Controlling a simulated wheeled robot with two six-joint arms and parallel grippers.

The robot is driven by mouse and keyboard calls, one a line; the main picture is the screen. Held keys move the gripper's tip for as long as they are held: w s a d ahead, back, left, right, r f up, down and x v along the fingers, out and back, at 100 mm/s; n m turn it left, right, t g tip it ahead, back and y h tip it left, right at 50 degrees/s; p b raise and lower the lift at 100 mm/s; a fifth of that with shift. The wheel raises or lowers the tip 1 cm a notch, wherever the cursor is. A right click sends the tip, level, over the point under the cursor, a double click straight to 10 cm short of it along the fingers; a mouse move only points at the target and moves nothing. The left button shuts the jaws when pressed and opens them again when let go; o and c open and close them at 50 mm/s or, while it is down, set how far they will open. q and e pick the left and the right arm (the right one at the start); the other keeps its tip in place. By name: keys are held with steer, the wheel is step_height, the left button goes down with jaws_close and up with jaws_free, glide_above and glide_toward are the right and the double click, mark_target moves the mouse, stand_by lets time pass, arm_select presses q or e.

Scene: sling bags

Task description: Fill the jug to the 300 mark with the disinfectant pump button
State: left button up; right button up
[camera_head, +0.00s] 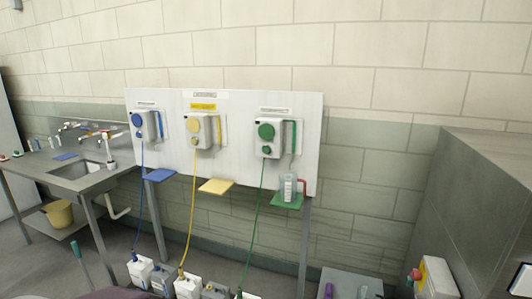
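A white board (230,108) on the wall carries three pump units: one with blue buttons (137,120), one with yellow buttons (193,128) and one with green buttons (266,131). Their labels are too small to read, so I cannot tell which is disinfectant. A clear jug (289,187) with a red handle stands upright on the green shelf (281,201), below the green unit's outlet tube. Its marks and liquid level are too small to read. Neither of my grippers is in view.
A blue shelf (160,175) and a yellow shelf (216,186) are empty. Coloured hoses run down to white containers (187,287) on the floor. A steel sink (88,174) stands at left, a grey block (480,190) at right. Grey surface (348,280) sits at bottom.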

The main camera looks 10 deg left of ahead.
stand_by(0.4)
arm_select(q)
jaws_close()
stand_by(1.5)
